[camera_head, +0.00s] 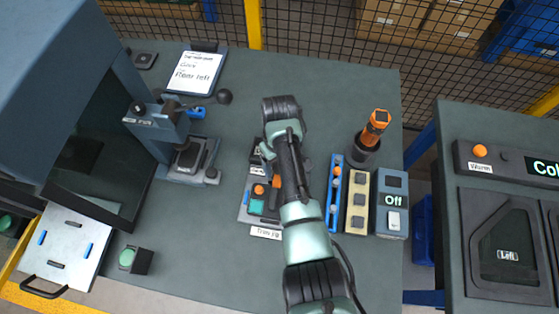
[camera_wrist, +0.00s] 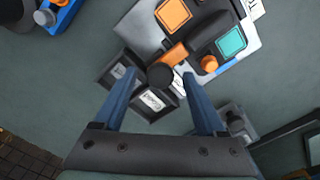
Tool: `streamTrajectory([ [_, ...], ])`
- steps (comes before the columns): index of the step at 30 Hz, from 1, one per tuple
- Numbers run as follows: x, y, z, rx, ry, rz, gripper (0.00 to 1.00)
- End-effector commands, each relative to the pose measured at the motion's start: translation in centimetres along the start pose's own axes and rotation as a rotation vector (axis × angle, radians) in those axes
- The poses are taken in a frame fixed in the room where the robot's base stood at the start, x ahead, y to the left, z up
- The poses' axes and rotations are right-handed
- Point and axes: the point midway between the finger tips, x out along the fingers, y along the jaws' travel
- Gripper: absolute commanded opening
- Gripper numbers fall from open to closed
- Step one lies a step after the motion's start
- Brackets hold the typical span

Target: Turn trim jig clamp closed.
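The trim jig (camera_head: 246,212) lies on the bench with its name label in front, partly hidden by my arm in the head view. In the wrist view, its light plate (camera_wrist: 140,28) carries an orange square, a teal square and a dark bar. An orange clamp lever (camera_wrist: 174,53) ends in a dark round knob (camera_wrist: 160,76). Two dark blocks with small labels (camera_wrist: 152,101) sit beside the knob; I cannot read them surely. My gripper (camera_wrist: 159,80) is open, its blue fingers on either side of the knob. I cannot tell whether they touch anything.
A blue rail (camera_head: 335,194), a cream block (camera_head: 357,200) and a switch box reading "Off" (camera_head: 391,207) stand right of my arm. An orange tool stands in a dark holder (camera_head: 364,152). A press (camera_head: 160,125) is at left. Bench between press and jig is clear.

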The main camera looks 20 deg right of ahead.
Motion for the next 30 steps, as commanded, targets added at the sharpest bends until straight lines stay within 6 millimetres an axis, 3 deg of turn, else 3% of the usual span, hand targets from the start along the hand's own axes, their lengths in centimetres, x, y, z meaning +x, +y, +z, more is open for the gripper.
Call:
streamTrajectory([
  [7, -0.2, 0.0, 0.0, -0.001, 0.000, 0.000, 0.73],
  [11, -1.4, 0.0, -0.1, -0.001, 0.002, 0.001, 0.73],
  [24, -10.4, 0.0, -0.1, -0.001, 0.004, 0.002, 0.73],
  [30, -12.7, 0.0, 0.0, -0.001, 0.001, 0.000, 0.73],
])
